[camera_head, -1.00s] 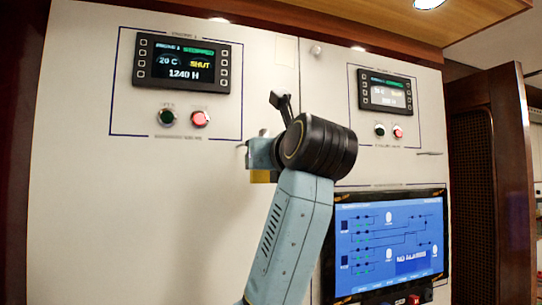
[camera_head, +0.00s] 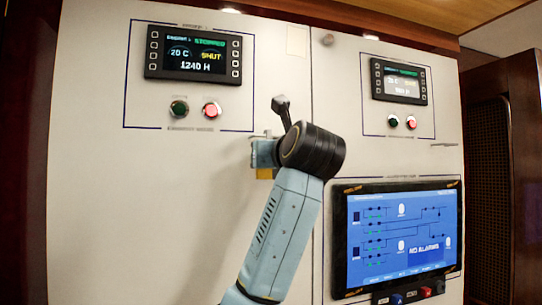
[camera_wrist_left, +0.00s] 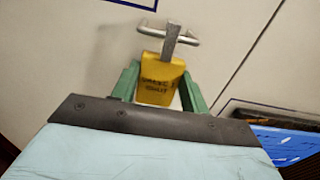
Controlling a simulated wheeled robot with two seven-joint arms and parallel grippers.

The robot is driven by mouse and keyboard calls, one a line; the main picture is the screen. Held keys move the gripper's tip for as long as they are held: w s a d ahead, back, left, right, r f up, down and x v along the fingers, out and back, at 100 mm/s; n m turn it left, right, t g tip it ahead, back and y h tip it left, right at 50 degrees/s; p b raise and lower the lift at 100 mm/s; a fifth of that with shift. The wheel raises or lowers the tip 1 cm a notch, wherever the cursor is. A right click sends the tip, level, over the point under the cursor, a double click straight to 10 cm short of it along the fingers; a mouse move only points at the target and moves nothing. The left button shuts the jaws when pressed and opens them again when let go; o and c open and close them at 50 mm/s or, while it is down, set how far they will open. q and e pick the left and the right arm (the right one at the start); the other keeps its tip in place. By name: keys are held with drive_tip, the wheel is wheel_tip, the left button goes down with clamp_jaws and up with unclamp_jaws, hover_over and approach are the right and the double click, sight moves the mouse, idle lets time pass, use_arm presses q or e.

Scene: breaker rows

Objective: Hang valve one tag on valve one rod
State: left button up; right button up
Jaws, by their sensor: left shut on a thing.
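The yellow tag (camera_wrist_left: 158,82) has dark, partly blurred lettering and a grey strip-like hook (camera_wrist_left: 170,40) at its top. My left gripper (camera_wrist_left: 158,92) is shut on the tag, with one green finger on each side. A pale metal rod (camera_wrist_left: 193,42) with bent ends stands out from the cabinet. The hook overlaps the rod in the wrist view; I cannot tell whether it hangs on it. In the head view my left gripper (camera_head: 264,153) is close to the cabinet face, with a bit of yellow tag (camera_head: 264,174) showing below it. My right gripper is not in view.
The white cabinet (camera_head: 110,210) carries two control displays, at upper left (camera_head: 194,53) and upper right (camera_head: 399,81), with buttons below. A large blue screen (camera_head: 400,235) is right of my arm. Another thin handle (camera_head: 444,144) is at the right. The cabinet's left part is clear.

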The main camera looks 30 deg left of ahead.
use_arm(q)
drive_tip(key=shift+a, duration=0.1)
drive_tip(key=o, duration=1.1)
drive_tip(key=shift+c, duration=0.2)
